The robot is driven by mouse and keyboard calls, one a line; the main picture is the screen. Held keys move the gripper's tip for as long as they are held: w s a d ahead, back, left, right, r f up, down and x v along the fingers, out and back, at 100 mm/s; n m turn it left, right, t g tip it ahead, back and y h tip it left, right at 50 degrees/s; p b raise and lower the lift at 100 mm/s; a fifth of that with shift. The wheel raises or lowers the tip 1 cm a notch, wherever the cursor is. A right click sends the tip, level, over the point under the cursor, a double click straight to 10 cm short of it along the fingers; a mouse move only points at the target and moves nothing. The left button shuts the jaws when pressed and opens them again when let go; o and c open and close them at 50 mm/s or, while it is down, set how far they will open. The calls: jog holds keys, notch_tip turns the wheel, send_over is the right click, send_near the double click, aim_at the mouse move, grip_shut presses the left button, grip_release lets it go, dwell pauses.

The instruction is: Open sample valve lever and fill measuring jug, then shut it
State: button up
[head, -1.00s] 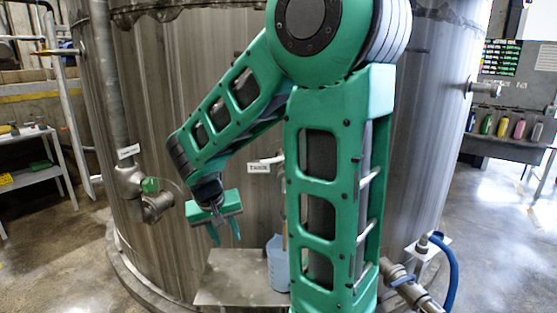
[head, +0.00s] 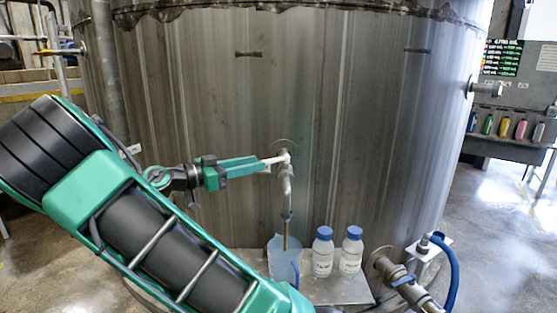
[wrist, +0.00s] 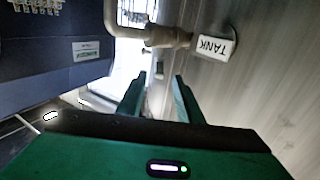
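The sample valve (head: 284,170) sticks out from the tank wall, with a spout (head: 286,225) hanging down from it. A pale lever or tag (head: 272,160) points left from the valve. A white TANK tag (wrist: 215,45) shows upside down beside the valve pipe (wrist: 168,38) in the wrist view. My gripper (head: 262,163) points right, its fingertips close to the pale piece; whether they touch it is unclear. In the wrist view my gripper (wrist: 160,80) has a gap between its fingers, nothing clearly held. The translucent blue measuring jug (head: 284,265) stands under the spout; its contents are unclear.
Two white bottles with blue caps (head: 323,252) (head: 351,250) stand right of the jug on a metal shelf (head: 325,290). A lower pipe fitting (head: 388,268) with a blue hose (head: 450,275) is at right. The large tank (head: 330,120) is close behind the gripper.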

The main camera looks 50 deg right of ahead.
aim_at(284, 157)
jog(key=x, duration=1)
jog(key=shift+s+d, duration=0.15)
jog(key=shift+d, duration=0.15)
jog(key=shift+c, duration=0.4)
grip_shut()
